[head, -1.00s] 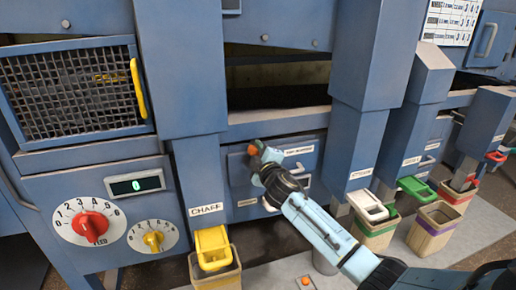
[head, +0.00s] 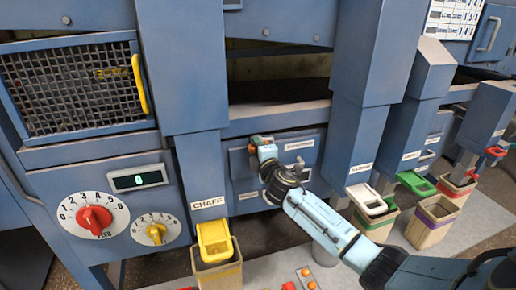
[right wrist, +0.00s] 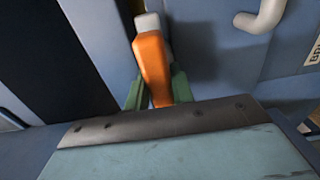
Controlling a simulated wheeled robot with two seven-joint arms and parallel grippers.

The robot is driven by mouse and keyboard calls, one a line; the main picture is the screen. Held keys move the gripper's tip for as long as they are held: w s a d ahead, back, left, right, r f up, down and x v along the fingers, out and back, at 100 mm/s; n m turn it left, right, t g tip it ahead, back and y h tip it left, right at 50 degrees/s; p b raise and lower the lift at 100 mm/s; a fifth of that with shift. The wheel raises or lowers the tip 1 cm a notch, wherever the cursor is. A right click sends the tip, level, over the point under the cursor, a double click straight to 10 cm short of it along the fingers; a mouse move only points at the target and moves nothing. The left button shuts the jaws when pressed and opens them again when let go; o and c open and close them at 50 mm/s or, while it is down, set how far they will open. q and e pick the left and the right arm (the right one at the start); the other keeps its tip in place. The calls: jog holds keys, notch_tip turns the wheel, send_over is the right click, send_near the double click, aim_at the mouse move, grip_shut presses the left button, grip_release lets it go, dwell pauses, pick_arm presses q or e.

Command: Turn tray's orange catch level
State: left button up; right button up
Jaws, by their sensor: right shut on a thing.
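The tray front (head: 241,178) is a blue panel low in the machine, with a white handle (head: 297,166). The orange catch (head: 256,140) is at the tray's upper left corner. It looks close to level in the head view, but my gripper hides part of it. My right gripper (head: 265,150) is at the catch. In the right wrist view, its green fingers (right wrist: 158,88) stand on both sides of the orange catch (right wrist: 152,62), shut on it. A pale block shows at the catch's far end. My left gripper is not in view.
A blue post with a yellow chaff spout (head: 214,240) stands left of the tray. Another post with a white spout (head: 367,199) stands right. Bins stand below the spouts. A red dial (head: 95,220) and yellow dial (head: 155,233) are at left.

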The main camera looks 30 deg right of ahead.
jog(key=o, duration=1)
jog(key=shift+s, duration=0.15)
jog(key=v, duration=1.3)
jog(key=shift+s+p, duration=0.1)
jog(key=shift+p, duration=0.2)
jog(key=shift+f, duration=0.15)
